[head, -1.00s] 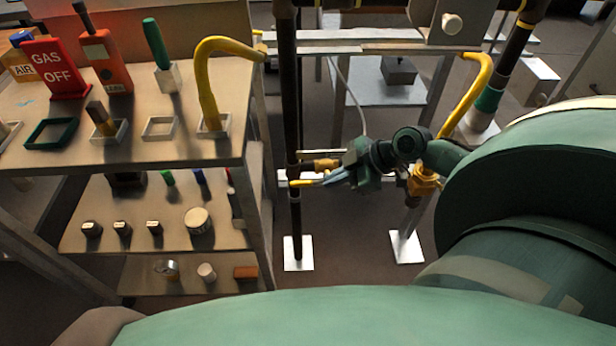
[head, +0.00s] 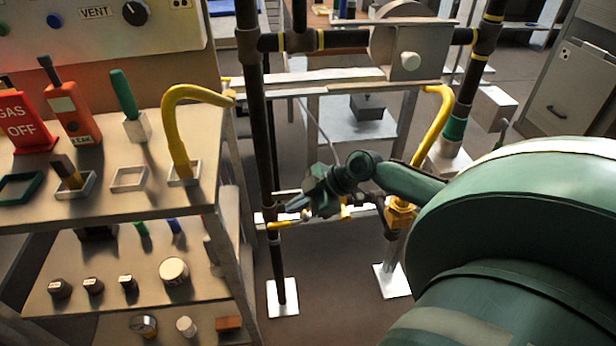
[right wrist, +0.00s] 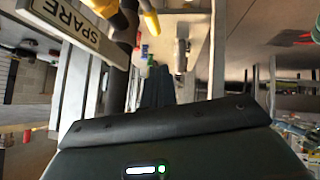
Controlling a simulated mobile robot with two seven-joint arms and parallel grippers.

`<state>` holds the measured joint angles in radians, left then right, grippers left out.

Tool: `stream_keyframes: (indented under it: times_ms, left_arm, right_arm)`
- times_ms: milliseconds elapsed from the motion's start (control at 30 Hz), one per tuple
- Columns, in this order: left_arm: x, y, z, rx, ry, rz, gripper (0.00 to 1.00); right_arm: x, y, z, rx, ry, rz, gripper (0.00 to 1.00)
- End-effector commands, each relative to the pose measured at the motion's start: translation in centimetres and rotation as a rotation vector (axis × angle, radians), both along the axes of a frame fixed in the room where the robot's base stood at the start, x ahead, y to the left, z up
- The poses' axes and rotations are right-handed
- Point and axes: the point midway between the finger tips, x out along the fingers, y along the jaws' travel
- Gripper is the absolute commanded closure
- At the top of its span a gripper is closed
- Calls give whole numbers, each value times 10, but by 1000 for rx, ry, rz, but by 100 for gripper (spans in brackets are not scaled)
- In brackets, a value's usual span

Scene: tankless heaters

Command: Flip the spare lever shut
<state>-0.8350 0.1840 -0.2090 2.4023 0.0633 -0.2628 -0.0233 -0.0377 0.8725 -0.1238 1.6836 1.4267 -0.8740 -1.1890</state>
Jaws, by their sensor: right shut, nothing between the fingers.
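A sign reading SPARE (right wrist: 62,18) shows at the upper left of the right wrist view, beside a dark pipe. Yellow parts (right wrist: 118,18) show on that pipe; I cannot tell which is the lever. In the head view a short yellow handle (head: 284,225) sticks out beside the left dark pipe, just below my right gripper (head: 290,207). It may be the spare lever. My right gripper is shut and empty, its tips close to that pipe. Its dark fingers (right wrist: 155,88) also show in the right wrist view. I cannot tell whether they touch the lever. My left gripper is out of view.
A shelf unit (head: 110,200) on the left holds a red GAS OFF block (head: 27,125), a yellow hooked pipe (head: 178,130) and several small parts. Dark upright pipes (head: 252,120) stand on white floor plates (head: 283,297). A yellow valve body (head: 400,213) sits on the right pipe.

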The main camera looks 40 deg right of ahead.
Motion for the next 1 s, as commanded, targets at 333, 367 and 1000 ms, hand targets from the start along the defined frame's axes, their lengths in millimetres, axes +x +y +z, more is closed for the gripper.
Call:
stream_keyframes:
  times_ms: [333,367,1000]
  left_arm:
    - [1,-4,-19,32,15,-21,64]
    - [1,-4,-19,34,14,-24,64]
    - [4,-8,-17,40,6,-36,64]
  right_arm:
    - [26,16,-53,1,3,-2,100]
    - [27,16,-55,0,2,-2,100]
    - [29,15,-64,-7,5,1,100]
